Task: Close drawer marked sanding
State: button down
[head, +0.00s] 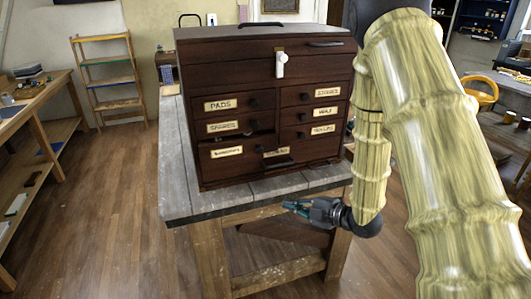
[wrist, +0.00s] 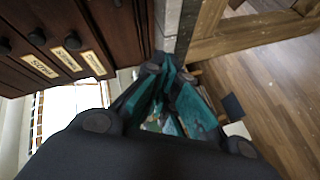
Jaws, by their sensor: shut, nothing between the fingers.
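A dark wooden chest of drawers (head: 190,95) stands on a worn grey table. Its lower left drawer (head: 230,165) has a pale label too small to read for sure, and its front stands out from the chest, with a dark gap and something greyish showing above it. The drawers marked pads (head: 220,104) and, below it, another labelled one look closed. My gripper (head: 290,206) is shut and empty, in front of the table's front edge and below the chest. In the wrist view, the teal fingers (wrist: 166,72) point past the chest's side, with labelled drawer fronts (wrist: 42,66) at the left.
The right-hand drawers (head: 322,112) look closed. A second label (head: 277,152) and dark pull sit low in the middle. The table top (head: 185,200) is bare along its front. A ladder-like shelf (head: 105,75) and a workbench (head: 40,110) stand left. Open wooden floor lies before the table.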

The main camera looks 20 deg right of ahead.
notch_tip(320, 180, up, 13)
jog(key=d+n+y, duration=0.2)
jog(key=n+y, duration=0.2)
jog(key=n, duration=0.3)
jog(key=w+d+p+x, duration=0.1)
jog(key=p+x, duration=0.5)
jog(key=x, duration=0.7)
jog(key=shift+w+d+p, duration=0.3)
jog(key=shift+w+p, duration=0.05)
jog(key=shift+w, duration=0.05)
jog(key=shift+f, duration=0.15)
